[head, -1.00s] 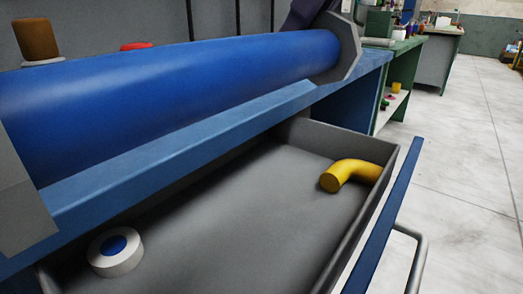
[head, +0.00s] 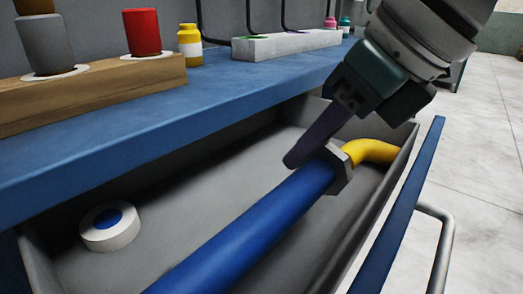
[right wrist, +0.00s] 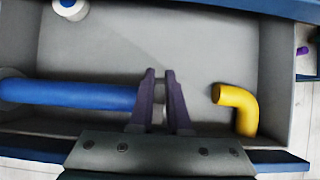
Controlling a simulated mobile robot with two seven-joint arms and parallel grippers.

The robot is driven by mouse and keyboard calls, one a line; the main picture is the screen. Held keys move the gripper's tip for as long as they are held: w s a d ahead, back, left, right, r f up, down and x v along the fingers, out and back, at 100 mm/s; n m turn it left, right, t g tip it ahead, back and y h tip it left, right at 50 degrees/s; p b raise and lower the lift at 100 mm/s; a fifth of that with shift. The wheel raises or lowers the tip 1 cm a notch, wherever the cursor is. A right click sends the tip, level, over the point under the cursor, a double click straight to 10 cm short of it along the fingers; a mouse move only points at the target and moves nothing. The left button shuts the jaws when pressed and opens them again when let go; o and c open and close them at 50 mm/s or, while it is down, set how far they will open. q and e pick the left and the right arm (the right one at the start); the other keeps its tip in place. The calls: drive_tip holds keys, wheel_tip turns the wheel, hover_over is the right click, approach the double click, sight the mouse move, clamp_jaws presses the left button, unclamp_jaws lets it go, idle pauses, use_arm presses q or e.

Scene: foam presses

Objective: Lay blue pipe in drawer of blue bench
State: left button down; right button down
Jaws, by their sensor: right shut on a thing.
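The blue pipe (head: 255,225) is over the inside of the open drawer (head: 215,175) of the blue bench (head: 230,85). It runs along the drawer and leaves the head view at the bottom. Its grey flanged end (head: 341,168) is at my right gripper (head: 305,160). The right gripper is shut on the pipe near this end; its two dark fingers (right wrist: 161,95) show in the right wrist view. Whether the pipe touches the drawer floor I cannot tell. My left gripper is not in view.
A yellow elbow (head: 372,151) lies at the drawer's far end, close beyond the flange. A white tape roll (head: 108,238) with a blue centre lies at the near left. The bench top holds a wooden block (head: 90,95) with spools, a yellow bottle (head: 190,46) and a pale tray (head: 285,45).

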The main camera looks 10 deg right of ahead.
wheel_tip(320, 180, down, 4)
drive_tip(key=shift+r+b, duration=0.15)
drive_tip(key=shift+b, duration=0.3)
drive_tip(key=c, duration=0.9)
unclamp_jaws()
drive_tip(key=shift+f, duration=0.2)
drive_tip(key=shift+r, duration=0.1)
